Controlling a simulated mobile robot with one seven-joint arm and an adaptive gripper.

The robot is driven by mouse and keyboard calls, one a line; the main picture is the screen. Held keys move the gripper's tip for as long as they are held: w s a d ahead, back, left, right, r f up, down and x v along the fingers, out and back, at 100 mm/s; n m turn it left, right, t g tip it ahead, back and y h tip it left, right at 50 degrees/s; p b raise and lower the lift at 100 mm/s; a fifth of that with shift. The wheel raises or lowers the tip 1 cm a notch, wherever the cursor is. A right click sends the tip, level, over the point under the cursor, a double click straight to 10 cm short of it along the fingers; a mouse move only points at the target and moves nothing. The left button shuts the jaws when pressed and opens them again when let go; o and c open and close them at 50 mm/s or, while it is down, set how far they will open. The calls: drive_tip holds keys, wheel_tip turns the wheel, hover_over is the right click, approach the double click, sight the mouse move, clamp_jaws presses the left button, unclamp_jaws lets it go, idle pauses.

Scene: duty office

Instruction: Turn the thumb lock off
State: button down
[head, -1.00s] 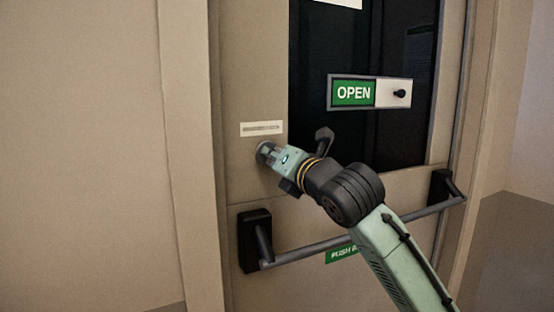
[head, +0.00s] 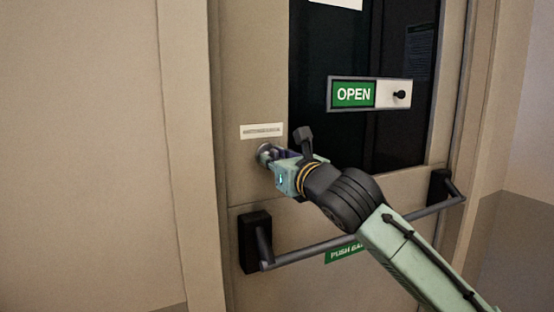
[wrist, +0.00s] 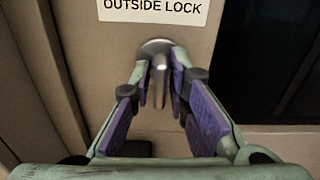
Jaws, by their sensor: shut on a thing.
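The thumb lock is a round metal knob (head: 263,149) on the door, below a small white label. In the wrist view its round base (wrist: 157,46) and a narrow turn piece (wrist: 160,88) that points straight down the picture show below the "OUTSIDE LOCK" label. My gripper (wrist: 161,75) has its two purple-padded fingers on either side of the turn piece, shut on it near the fingertips. In the head view my gripper (head: 271,157) is at the lock and partly covers it.
A push bar (head: 310,250) crosses the door below my arm. A sliding "OPEN" sign (head: 354,94) is on the dark window at upper right. The "OUTSIDE LOCK" label (wrist: 153,9) is just above the lock. The door frame (head: 188,180) is on the left.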

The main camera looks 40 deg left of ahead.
drive_tip(key=c, duration=1.7)
unclamp_jaws()
drive_tip(key=v, duration=0.9)
